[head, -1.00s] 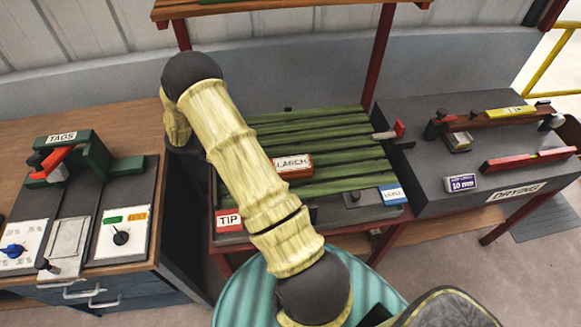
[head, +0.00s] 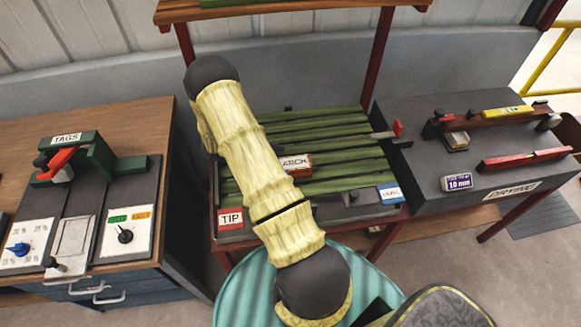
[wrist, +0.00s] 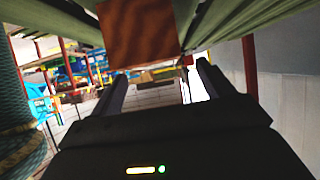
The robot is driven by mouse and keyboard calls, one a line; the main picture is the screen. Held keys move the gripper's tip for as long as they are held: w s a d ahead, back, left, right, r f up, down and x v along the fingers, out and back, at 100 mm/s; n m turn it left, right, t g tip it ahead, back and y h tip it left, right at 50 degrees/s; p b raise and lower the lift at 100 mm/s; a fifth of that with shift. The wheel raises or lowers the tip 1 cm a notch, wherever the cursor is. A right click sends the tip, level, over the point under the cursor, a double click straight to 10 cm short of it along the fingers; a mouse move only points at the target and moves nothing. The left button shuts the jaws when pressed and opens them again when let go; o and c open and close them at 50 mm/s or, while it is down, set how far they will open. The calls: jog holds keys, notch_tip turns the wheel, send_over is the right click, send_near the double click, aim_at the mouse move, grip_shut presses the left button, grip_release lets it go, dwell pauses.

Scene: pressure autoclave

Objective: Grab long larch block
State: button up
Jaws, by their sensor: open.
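A red-brown block with a white larch label (head: 297,163) lies on the green slats of the rack in the head view. My arm covers its left part, so its full length is hidden. In the wrist view a reddish-brown, wood-grained block face (wrist: 138,33) shows large at the top, against pale green slats. I cannot tell for certain that it is the same block. My gripper (wrist: 160,82) is open, its two dark fingers spread apart with nothing held between them. My arm hides the gripper in the head view.
The slatted rack (head: 345,145) has a red TIP sign (head: 230,218) and a blue label (head: 390,194) at its front. A drying bench (head: 420,205) stands right, with a red bar (head: 525,159) on it. A tags machine (head: 85,158) stands left. Red posts flank the rack.

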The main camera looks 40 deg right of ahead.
aim_at(289, 163)
jog(key=x, duration=0.2)
jog(key=p+x, duration=0.1)
jog(key=shift+s+d+f+p, duration=0.1)
jog(key=shift+s+f+p, duration=0.15)
jog(key=shift+s, duration=0.2)
jog(key=shift+s+d+f, duration=0.1)
jog(key=shift+d+f, duration=0.15)
jog(key=shift+d, duration=0.05)
jog(key=c, duration=1.2)
